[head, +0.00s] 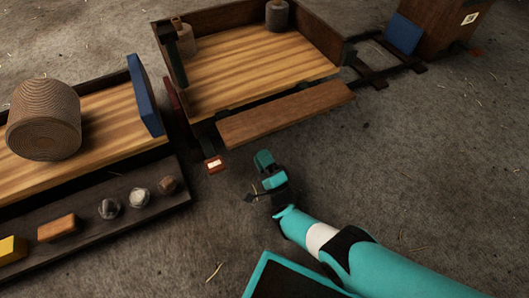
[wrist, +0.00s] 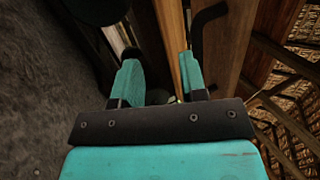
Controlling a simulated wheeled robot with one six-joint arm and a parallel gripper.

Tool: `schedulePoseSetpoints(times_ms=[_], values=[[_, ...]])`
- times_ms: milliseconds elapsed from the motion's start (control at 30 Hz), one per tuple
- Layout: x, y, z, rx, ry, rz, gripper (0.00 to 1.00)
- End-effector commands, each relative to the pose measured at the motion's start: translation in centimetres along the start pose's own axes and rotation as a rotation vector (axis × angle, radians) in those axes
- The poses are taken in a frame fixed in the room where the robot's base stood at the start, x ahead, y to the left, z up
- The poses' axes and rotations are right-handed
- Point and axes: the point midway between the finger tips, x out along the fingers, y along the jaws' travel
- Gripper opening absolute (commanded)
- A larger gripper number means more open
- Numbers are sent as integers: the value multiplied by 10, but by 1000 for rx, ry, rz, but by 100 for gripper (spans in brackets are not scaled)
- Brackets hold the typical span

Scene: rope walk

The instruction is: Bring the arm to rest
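My gripper (head: 262,178) is at the end of my teal arm, low in the middle of the head view. It is over the grey floor, in front of the wooden cart (head: 250,62) and apart from it in the picture. In the wrist view, the two teal fingers of my gripper (wrist: 160,72) stand apart, with no held object visible between them. Wooden beams show beyond the fingers there. The arm is bent and reaches in from the lower right of the head view.
A large rope coil (head: 43,120) sits on a wooden bed at left, beside a blue panel (head: 145,95). A dark ledge (head: 130,222) below holds several small items, including a yellow block (head: 12,249). A brown plank (head: 285,113) fronts the cart. Floor (head: 440,150) at right is mostly clear.

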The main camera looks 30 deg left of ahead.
Motion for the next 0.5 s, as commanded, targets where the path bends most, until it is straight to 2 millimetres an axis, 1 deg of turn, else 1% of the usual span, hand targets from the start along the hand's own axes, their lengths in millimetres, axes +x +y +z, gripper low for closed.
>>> schedulePoseSetpoints(times_ms=[33,167,500], values=[[-2,-4,-2,-2,4,-4,39],[-7,-5,-5,-4,8,-9,39],[-6,-5,-4,-4,7,-12,39]])
